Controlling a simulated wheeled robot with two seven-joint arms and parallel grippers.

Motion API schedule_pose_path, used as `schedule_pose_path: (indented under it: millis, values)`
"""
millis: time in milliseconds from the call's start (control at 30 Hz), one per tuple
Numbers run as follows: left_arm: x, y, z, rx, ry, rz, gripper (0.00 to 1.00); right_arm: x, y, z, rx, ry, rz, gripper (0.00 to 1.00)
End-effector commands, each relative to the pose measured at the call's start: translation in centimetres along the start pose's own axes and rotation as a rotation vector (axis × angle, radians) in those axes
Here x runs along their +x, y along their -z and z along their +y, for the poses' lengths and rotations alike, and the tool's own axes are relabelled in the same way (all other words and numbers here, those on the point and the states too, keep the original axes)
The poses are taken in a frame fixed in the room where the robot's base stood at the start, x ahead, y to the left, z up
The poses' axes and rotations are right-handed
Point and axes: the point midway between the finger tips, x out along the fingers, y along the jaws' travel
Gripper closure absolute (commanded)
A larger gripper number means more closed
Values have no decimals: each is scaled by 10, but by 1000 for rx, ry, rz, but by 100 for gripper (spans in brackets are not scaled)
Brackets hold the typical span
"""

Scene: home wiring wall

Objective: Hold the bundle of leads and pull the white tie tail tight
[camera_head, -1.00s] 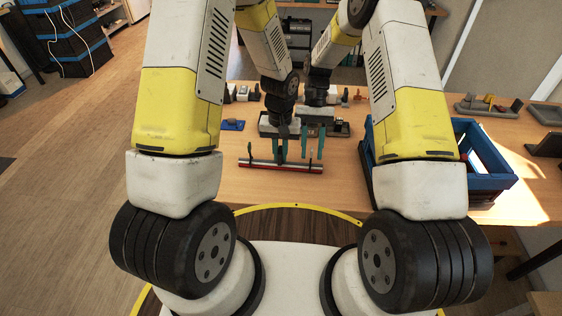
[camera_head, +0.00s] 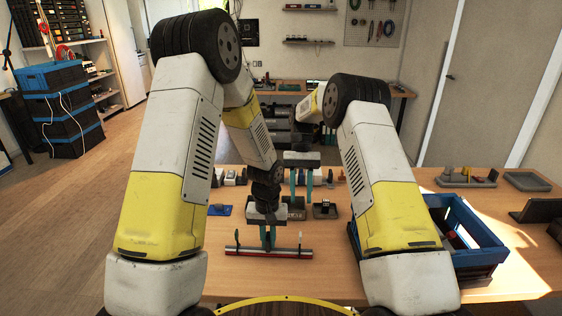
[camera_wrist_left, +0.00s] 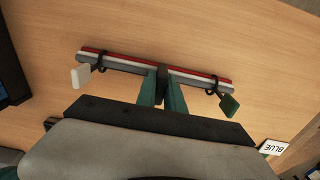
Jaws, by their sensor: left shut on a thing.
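The bundle of leads (camera_head: 285,252), red, white and grey, lies crosswise above the table's near part. My left gripper (camera_head: 268,246) is shut on its middle; the left wrist view also shows the fingers (camera_wrist_left: 162,92) there. Two dark ties loop around the bundle, one each side of my fingers. The white tie tail (camera_wrist_left: 81,76) stands off one end in the left wrist view, and a green tail (camera_wrist_left: 229,104) off the other. My right gripper (camera_head: 301,200) is open and empty, beyond and above the bundle, its fingers pointing down.
A blue crate (camera_head: 478,225) stands on the table at the right. A blue pad (camera_head: 220,210) and small dark trays (camera_head: 325,210) lie behind the bundle. The table left of the bundle is clear.

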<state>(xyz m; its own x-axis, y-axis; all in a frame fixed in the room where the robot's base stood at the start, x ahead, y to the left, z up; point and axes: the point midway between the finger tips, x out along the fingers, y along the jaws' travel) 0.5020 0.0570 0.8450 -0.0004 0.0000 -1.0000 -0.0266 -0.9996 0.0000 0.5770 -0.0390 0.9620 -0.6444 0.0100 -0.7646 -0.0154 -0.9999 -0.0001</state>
Motion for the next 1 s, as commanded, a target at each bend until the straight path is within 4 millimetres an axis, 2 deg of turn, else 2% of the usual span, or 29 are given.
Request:
schedule_pose_path:
  millis: [33, 67, 100, 200, 567, 667, 1000]
  values:
    - [0, 0, 0, 0, 0, 1, 100, 0, 0, 0, 0, 0, 0, 68]
    - [0, 0, 0, 0, 0, 1, 85, 0, 0, 0, 0, 0, 0, 68]
    - [0, 0, 0, 0, 0, 1, 78, 0, 0, 0, 0, 0, 0, 68]
    - [0, 0, 0, 0, 0, 1, 62, 0, 0, 0, 0, 0, 0, 68]
    - [-5, 1, 0, 0, -1, 2, 62, 0, 0, 0, 0, 0, 0, 68]
    - [-17, 1, 0, -1, -1, 4, 62, 0, 0, 0, 0, 0, 0, 68]
    - [-88, 2, 0, 0, -2, 5, 62, 0, 0, 0, 0, 0, 0, 68]
